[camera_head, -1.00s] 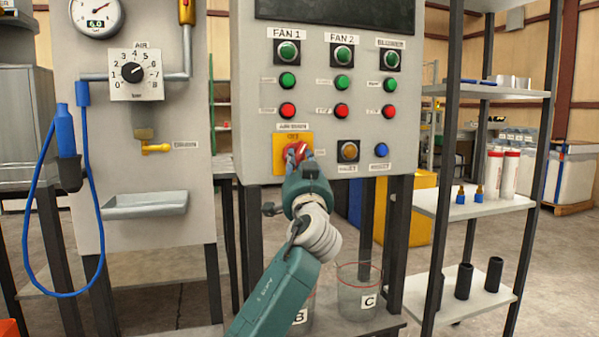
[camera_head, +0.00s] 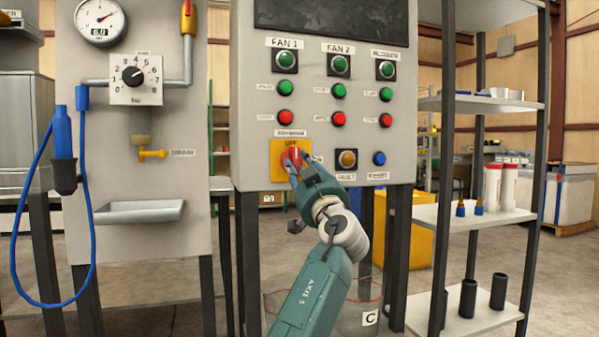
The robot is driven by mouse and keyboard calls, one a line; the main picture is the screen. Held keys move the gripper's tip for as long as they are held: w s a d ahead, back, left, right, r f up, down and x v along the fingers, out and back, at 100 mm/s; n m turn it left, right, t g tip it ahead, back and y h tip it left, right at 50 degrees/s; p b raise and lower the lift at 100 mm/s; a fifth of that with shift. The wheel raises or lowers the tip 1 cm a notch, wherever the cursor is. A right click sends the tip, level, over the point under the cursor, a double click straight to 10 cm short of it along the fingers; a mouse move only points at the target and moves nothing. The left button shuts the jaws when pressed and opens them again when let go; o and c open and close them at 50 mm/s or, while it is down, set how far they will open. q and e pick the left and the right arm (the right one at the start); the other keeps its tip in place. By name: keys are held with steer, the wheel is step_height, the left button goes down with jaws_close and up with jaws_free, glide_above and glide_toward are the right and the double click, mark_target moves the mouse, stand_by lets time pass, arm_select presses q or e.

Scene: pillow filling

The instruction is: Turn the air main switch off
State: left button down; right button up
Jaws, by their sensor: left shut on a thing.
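A red rotary switch (camera_head: 294,155) sits on a yellow plate (camera_head: 277,170) at the lower left of the grey control panel. The small label above it is too blurred to read surely. The plate's top lettering looks like OFF. My left gripper (camera_head: 295,164) is at the switch and shut on its red handle, coming in from the lower right. The gripper hides part of the handle, so its exact angle is hard to tell. My right gripper is not in view.
Green and red buttons (camera_head: 285,117) sit just above the switch, with an amber button (camera_head: 347,159) and a blue button (camera_head: 379,158) to its right. The air panel (camera_head: 145,190) with gauge and dial stands left. A shelf rack (camera_head: 480,215) stands right.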

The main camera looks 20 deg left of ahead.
arm_select(q)
steer(key=shift+f, duration=0.1)
stand_by(0.4)
steer(key=c, duration=1.4)
jaws_free()
steer(key=shift+d, duration=0.1)
steer(key=v, duration=1.2)
